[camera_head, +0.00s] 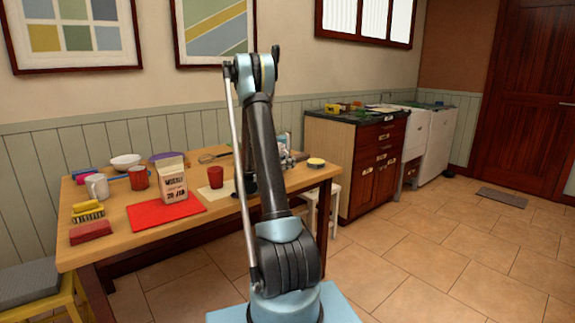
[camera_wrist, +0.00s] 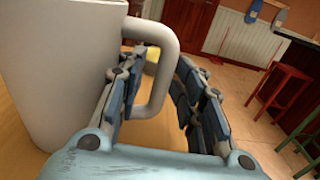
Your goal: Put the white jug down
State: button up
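The white jug (camera_wrist: 55,70) fills the left of the wrist view, slightly tilted in the picture, with its handle (camera_wrist: 165,75) towards my gripper (camera_wrist: 160,75). One finger passes inside the handle loop and the others lie along its outer side, so my gripper is closed around the handle. In the head view my gripper (camera_head: 285,157) is mostly hidden behind my arm, near the right end of the table (camera_head: 215,230).
Stools (camera_wrist: 282,90) stand beyond.

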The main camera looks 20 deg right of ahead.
jog(key=shift+d, duration=0.1)
jog(key=v, duration=1.2)
jog(key=shift+r, duration=0.1)
jog(key=shift+s+d+r+m, duration=0.15)
jog(key=shift+s+r+m, duration=0.15)
jog(key=shift+s, duration=0.05)
jog(key=s+m+y, duration=0.1)
jog(key=s, duration=0.1)
jog(key=s+d+r+m+g+y, duration=0.1)
jog(key=s+m, duration=0.1)
jog(key=s, duration=0.1)
jog(key=s+r+m+y, duration=0.1)
jog(key=s+m+y, duration=0.1)
jog(key=s, duration=0.1)
jog(key=shift+s+d+r+g, duration=0.2)
jog(key=shift+d+g, duration=0.15)
jog(key=shift+g, duration=0.05)
jog(key=s+a+f+m+y, duration=0.3)
jog(key=s+a+m+y, duration=0.1)
jog(key=s, duration=0.7)
jog(key=s+a+f+m+g+y, duration=0.1)
jog(key=s+a+m+y, duration=0.3)
jog(key=s, duration=0.8)
jog(key=s+a+f+m+g+y, duration=0.1)
jog(key=s+a+f+m+y, duration=0.3)
jog(key=s+a+m, duration=0.3)
jog(key=s+m+y, duration=0.1)
jog(key=s, duration=0.3)
jog(key=shift+s+f, duration=0.2)
jog(key=shift+f, duration=0.1)
